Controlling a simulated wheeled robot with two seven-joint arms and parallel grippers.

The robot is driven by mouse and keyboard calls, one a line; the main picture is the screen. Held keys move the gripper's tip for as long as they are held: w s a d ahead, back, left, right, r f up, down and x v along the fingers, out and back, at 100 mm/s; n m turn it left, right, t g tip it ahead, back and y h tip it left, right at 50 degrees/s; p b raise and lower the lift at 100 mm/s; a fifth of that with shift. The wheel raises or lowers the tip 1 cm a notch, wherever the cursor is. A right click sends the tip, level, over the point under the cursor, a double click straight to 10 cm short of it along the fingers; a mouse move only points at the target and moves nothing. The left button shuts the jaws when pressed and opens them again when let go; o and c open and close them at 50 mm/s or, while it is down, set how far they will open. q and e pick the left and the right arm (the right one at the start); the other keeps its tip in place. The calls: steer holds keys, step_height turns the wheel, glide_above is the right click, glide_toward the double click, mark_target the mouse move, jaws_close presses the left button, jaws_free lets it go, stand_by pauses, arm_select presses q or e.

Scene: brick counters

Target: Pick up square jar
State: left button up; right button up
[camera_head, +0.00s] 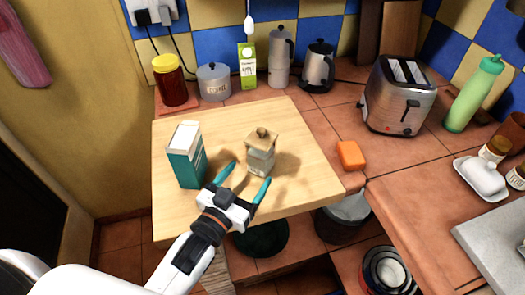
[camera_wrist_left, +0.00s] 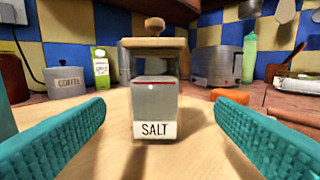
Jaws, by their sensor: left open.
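The square jar (camera_head: 260,155) is a clear jar with a wooden lid and knob. It stands upright on the light wooden board (camera_head: 235,115). In the left wrist view the jar (camera_wrist_left: 154,90) is centred and its label reads SALT. My left gripper (camera_head: 245,185) is open, with its teal fingers on the near side of the jar. In the wrist view the fingers (camera_wrist_left: 155,145) show to the left and right of the jar, with a gap on each side. I cannot tell whether the fingertips reach alongside it. My right gripper is not in view.
A teal carton (camera_head: 186,165) stands left of the jar, close to my left gripper. An orange block (camera_head: 351,155) lies to the right of the board. A coffee tin (camera_head: 213,82), a green carton (camera_head: 247,68) and a toaster (camera_head: 398,98) stand behind. The board's right part is bare.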

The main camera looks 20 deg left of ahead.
mark_target(255, 161)
arm_select(q)
steer(key=shift+w+d, duration=0.25)
steer(key=shift+w, duration=1.35)
steer(key=shift+w+r, duration=0.1)
steer(key=shift+w, duration=0.2)
steer(key=w, duration=0.1)
steer(key=w+p, duration=0.1)
steer(key=w, duration=0.1)
steer(key=shift+w+d+r, duration=0.15)
steer(key=shift+w+r, duration=0.1)
steer(key=shift+w+d+f, duration=0.1)
steer(key=shift+w+d, duration=0.05)
steer(key=shift+w, duration=0.4)
steer(key=shift+s, duration=0.1)
steer(key=shift+c, duration=1.2)
steer(key=c, duration=1.1)
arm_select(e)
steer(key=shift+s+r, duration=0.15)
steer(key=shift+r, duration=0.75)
